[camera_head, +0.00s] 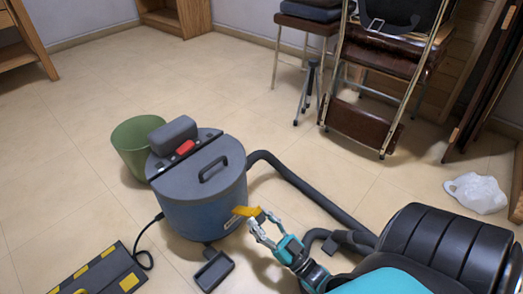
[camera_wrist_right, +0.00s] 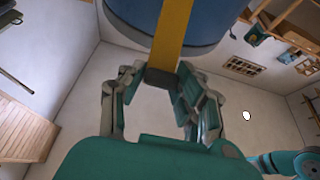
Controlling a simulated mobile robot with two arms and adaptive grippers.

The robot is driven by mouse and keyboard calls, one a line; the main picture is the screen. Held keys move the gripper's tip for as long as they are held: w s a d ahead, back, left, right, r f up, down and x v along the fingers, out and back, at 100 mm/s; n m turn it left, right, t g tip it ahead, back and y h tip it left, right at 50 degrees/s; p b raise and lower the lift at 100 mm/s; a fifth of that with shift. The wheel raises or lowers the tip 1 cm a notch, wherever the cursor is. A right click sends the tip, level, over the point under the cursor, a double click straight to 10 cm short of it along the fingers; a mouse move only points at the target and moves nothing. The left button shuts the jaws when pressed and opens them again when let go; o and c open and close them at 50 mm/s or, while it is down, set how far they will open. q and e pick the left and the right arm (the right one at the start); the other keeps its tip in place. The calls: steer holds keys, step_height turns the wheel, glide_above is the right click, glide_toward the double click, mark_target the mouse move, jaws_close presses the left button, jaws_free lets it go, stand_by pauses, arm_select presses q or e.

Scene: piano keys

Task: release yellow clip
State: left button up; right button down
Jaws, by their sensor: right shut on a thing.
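A blue drum-shaped vacuum cleaner (camera_head: 205,205) with a grey lid stands on the floor. A yellow clip (camera_head: 246,211) sits at the lower right side of its drum. My right gripper (camera_head: 262,222) reaches in from the lower right, its fingers closed on the clip's outer end. In the right wrist view the clip (camera_wrist_right: 172,35) is a long yellow strip in front of the blue drum (camera_wrist_right: 205,22), its near end between the fingertips of my right gripper (camera_wrist_right: 160,78). Whether the clip's far end is fastened is hidden. My left gripper is not seen.
A black hose (camera_head: 310,188) curves from the drum toward the right. A green bin (camera_head: 130,142) stands behind it at the left. A black and yellow box (camera_head: 100,275) lies at lower left. A white bag (camera_head: 476,192) and folding chairs (camera_head: 385,65) are at right. Open floor lies at the back left.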

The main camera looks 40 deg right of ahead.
steer(key=c, duration=1.3)
jaws_free()
steer(key=shift+a+f, duration=0.1)
steer(key=shift+f, duration=0.3)
steer(key=shift+c, duration=0.2)
steer(key=o, duration=0.4)
steer(key=shift+w, duration=0.15)
steer(key=shift+r, duration=0.1)
steer(key=v, duration=1.2)
steer(key=shift+r, duration=0.1)
